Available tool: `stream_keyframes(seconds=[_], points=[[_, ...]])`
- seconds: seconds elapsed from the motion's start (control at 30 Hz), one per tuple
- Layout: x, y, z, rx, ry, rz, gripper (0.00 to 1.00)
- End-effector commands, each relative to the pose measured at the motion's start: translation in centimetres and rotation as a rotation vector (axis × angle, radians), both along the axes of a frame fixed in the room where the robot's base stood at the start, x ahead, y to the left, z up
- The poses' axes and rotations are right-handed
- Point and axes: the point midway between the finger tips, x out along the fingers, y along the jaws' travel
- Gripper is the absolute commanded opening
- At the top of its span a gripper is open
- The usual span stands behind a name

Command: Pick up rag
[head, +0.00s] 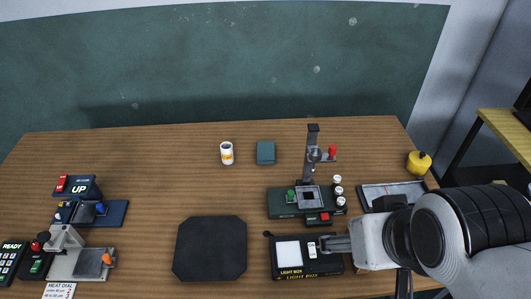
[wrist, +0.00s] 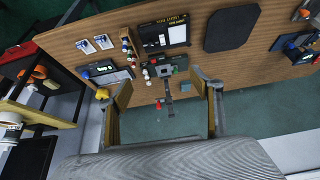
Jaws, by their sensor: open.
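No item is plainly a rag. The likeliest is a flat, dark teal square (head: 265,152), perhaps folded cloth, lying at the back middle of the wooden table in the head view. My gripper (head: 324,244) is at the front right, above or beside the light box, well apart from the teal square. In the wrist view my gripper (wrist: 160,80) has its two fingers spread wide, with nothing held between them.
A white can (head: 227,153) stands left of the teal square. The film tower device (head: 313,160) rises to its right. The light box (head: 289,254) and black mat (head: 210,248) lie in front. A yellow container (head: 419,162) stands at the right. The table's back left is clear.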

Motion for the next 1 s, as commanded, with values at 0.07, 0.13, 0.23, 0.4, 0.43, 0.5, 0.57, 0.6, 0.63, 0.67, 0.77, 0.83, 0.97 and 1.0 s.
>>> stream_keyframes(seconds=[0.07,0.13,0.23,0.4,0.43,0.5,0.57,0.6,0.63,0.67,0.77,0.83,0.97,1.0], points=[[0.0,0.0,0.0,0.000,0.000,0.000,0.65],[0.0,0.0,0.0,0.000,0.000,0.000,0.65],[0.1,0.0,0.0,0.001,-0.001,0.000,0.65],[1.0,0.2,0.1,0.004,-0.009,0.005,0.65],[1.3,0.3,0.2,0.006,-0.011,0.006,0.65],[2.2,0.5,0.3,0.011,-0.020,0.009,0.65],[3.1,0.7,0.3,0.016,-0.028,0.013,0.65],[3.9,0.9,0.4,0.019,-0.034,0.016,0.65],[4.4,1.0,0.4,0.021,-0.040,0.018,0.65],[5.1,1.1,0.4,0.024,-0.046,0.019,0.65],[7.2,1.6,0.5,0.034,-0.068,0.025,0.65],[8.7,1.9,0.5,0.041,-0.083,0.029,0.65],[11.6,2.6,0.4,0.053,-0.112,0.034,0.65],[12.4,2.8,0.4,0.056,-0.120,0.035,0.65]])
